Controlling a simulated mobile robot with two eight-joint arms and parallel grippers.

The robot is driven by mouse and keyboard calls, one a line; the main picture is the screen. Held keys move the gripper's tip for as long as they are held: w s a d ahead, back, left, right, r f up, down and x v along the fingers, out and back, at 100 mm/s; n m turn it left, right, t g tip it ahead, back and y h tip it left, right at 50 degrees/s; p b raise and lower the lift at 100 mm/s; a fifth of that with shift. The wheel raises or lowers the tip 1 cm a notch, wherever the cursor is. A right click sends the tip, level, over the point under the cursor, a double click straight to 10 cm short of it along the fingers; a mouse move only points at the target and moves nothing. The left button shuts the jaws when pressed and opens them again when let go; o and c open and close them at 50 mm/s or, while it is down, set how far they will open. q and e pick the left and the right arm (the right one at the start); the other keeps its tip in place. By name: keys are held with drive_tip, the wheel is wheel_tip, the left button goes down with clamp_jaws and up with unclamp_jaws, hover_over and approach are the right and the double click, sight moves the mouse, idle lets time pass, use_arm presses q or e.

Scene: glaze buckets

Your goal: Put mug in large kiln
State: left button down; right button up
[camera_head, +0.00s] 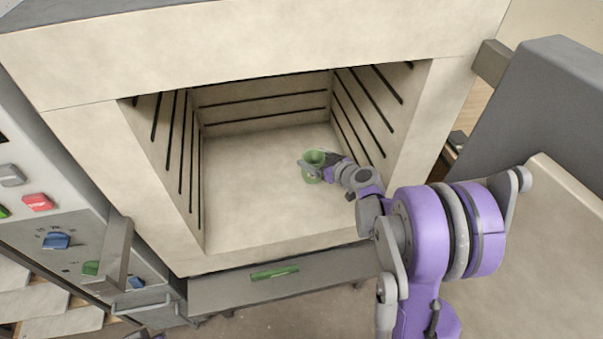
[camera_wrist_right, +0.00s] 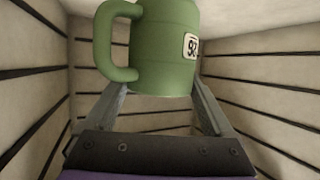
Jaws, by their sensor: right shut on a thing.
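The green mug (camera_head: 313,158) is inside the large kiln (camera_head: 235,175), over the right part of its pale floor. My right gripper (camera_head: 322,172) reaches in through the open front and is shut on the mug. In the right wrist view the mug (camera_wrist_right: 155,48) stands between the two fingers (camera_wrist_right: 158,100), with its handle to the left and a white label with a number on its right side. The mug looks upright. I cannot tell whether its base touches the kiln floor. My left gripper is not in view.
The kiln's inner walls carry dark grooves close to the right arm. The kiln door (camera_head: 570,210) stands open at the right. A control panel (camera_head: 50,215) with coloured switches is at the left. The kiln floor left of the mug is clear.

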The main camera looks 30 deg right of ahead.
drive_tip(key=shift+f+b, duration=0.35)
drive_tip(key=shift+f, duration=2.8)
drive_tip(key=shift+f, duration=0.1)
drive_tip(key=o, duration=1.4)
drive_tip(key=shift+o, duration=0.2)
